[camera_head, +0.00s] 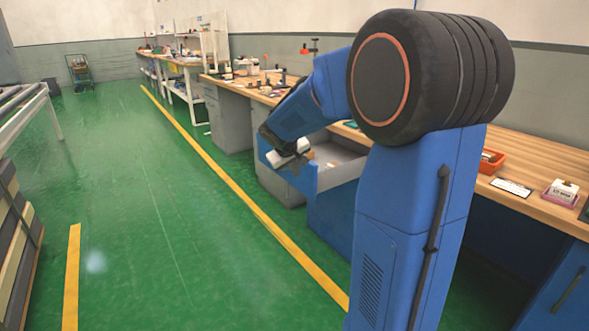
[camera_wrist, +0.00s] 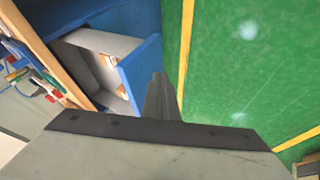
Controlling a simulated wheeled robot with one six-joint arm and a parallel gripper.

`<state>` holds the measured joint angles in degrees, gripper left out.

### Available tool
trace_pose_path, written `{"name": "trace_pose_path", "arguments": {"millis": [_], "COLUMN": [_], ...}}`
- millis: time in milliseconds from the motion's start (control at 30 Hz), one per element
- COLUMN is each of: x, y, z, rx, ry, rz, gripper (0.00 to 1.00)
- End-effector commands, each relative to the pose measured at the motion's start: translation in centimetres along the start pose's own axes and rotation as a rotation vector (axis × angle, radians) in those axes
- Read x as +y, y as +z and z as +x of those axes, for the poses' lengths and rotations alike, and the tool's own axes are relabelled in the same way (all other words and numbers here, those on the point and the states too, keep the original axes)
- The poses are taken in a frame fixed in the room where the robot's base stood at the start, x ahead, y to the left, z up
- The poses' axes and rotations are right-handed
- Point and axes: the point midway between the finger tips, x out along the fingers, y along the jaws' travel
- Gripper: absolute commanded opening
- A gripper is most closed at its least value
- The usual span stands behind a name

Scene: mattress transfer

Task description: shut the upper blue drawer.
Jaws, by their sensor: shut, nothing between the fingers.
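The upper blue drawer (camera_head: 340,174) is pulled out from under the workbench, with its grey inside showing. It also shows in the wrist view, where its blue front panel (camera_wrist: 142,72) is at upper middle and the open inside lies to the left of it. My gripper (camera_head: 294,166) is at the drawer's front end in the head view. In the wrist view my gripper (camera_wrist: 160,82) has its fingers together and empty, beside the outer face of the front panel. I cannot tell whether they touch it. My arm hides part of the drawer in the head view.
The wooden workbench (camera_head: 520,165) runs along the right with tools and an orange bin (camera_head: 491,162) on it. A lower blue cabinet front (camera_head: 331,215) is under the drawer. Green floor (camera_head: 150,200) with yellow lines is clear to the left. Stacked slabs (camera_head: 18,245) stand at far left.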

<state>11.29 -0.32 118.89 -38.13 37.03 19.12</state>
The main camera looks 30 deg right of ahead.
Motion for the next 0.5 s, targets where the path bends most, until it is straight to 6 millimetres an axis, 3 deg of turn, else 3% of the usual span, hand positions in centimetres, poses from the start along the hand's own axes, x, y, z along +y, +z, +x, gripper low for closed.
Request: {"name": "trace_pose_path", "arguments": {"millis": [367, 500], "x": [-0.1, 1.8], "y": [0.2, 0.1], "z": [6.8, 7.5], "rx": [-0.005, -0.001], "ry": [-0.001, 0.000], "rz": [-0.001, 0.003], "gripper": [0.00, 0.00]}}
